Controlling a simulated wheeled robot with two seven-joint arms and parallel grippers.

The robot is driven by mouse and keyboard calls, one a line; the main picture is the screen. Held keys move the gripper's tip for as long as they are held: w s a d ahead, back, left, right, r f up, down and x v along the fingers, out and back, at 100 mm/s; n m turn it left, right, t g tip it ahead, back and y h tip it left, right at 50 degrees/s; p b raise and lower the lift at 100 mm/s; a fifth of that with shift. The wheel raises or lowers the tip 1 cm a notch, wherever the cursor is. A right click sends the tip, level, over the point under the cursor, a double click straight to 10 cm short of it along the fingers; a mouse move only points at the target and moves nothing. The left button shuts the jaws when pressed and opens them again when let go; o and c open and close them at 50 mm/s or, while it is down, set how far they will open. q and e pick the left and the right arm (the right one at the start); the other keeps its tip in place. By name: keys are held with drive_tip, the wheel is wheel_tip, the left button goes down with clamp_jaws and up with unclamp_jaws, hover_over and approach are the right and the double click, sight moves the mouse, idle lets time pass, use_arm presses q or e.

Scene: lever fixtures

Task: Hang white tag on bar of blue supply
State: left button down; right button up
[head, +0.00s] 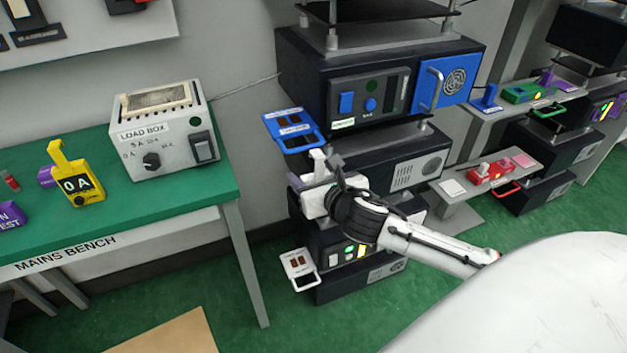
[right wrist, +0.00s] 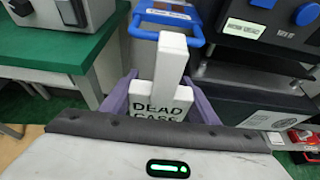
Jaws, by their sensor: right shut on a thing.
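The white tag (right wrist: 172,95) reads "DEAD CASE" and has a narrow upright stem. My right gripper (right wrist: 160,100) is shut on the tag between its purple fingers. The blue supply (head: 390,85) has a blue panel and knobs. A blue bar frame (head: 292,131) sticks out at its lower left, just above the tag. In the right wrist view the bar (right wrist: 168,34) is just beyond the stem's top; contact cannot be told. My left gripper is out of view.
A green bench (head: 120,195) at left carries a load box (head: 165,140) and a yellow tag (head: 75,180). A white bar frame (head: 300,270) sticks out lower on the stack. More equipment stands at right, with a red block (head: 490,171). Green floor is open in front.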

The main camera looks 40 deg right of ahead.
sight(319, 179)
drive_tip(key=r+b+x, duration=0.1)
drive_tip(key=b+x, duration=0.3)
drive_tip(key=x, duration=0.2)
drive_tip(key=shift+w, duration=0.45)
idle(0.4)
drive_tip(key=o, duration=1.1)
drive_tip(key=shift+s, duration=0.15)
drive_tip(key=v, duration=1)
drive_tip(key=shift+p, duration=0.4)
